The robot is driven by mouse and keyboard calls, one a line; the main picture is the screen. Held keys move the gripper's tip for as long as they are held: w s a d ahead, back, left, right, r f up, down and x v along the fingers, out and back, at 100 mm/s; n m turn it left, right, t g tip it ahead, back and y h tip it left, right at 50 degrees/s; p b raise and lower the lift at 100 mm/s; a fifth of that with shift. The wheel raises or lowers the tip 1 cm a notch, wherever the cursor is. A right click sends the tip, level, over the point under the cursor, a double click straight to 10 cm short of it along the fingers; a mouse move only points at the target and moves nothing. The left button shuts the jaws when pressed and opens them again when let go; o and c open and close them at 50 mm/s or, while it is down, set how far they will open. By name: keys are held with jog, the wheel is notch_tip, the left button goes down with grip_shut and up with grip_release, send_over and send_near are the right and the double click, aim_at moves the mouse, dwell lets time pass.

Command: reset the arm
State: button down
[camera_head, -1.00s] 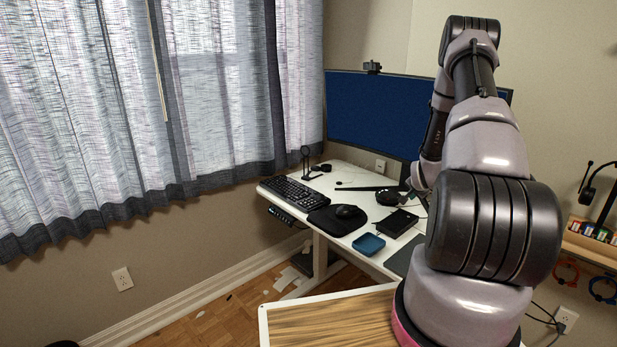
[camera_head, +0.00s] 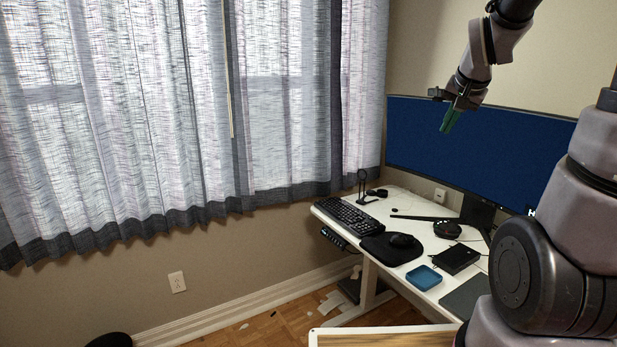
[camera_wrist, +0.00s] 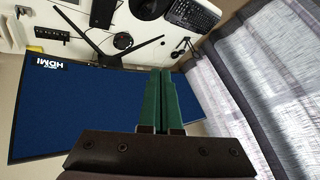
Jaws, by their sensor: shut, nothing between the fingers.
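My gripper (camera_head: 446,122) hangs in the air in front of the upper part of the monitor, its green fingers pointing down and slightly left. In the wrist view the two green fingers (camera_wrist: 161,88) lie side by side, shut and empty. My arm comes in from the right and top of the head view, and part of its middle is out of frame. The gripper is well above the desk (camera_head: 405,210) and appears apart from everything.
The monitor (camera_head: 470,150) stands at the back of the desk. A keyboard (camera_head: 350,215), a mouse (camera_head: 401,240), a blue tray (camera_head: 424,277) and a black box (camera_head: 456,259) lie on the desktop. Curtains (camera_head: 190,110) hang at the left, with free air between.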

jog(key=s+a+r+n+y, duration=0.1)
jog(key=s+a, duration=0.3)
jog(key=s, duration=0.5)
jog(key=s+a+r+n+y, duration=0.1)
jog(key=s+a+r, duration=0.3)
jog(key=s, duration=0.6)
jog(key=shift+s+a+n+y, duration=0.25)
jog(key=shift+a+n+y, duration=0.05)
jog(key=shift+a+n, duration=0.45)
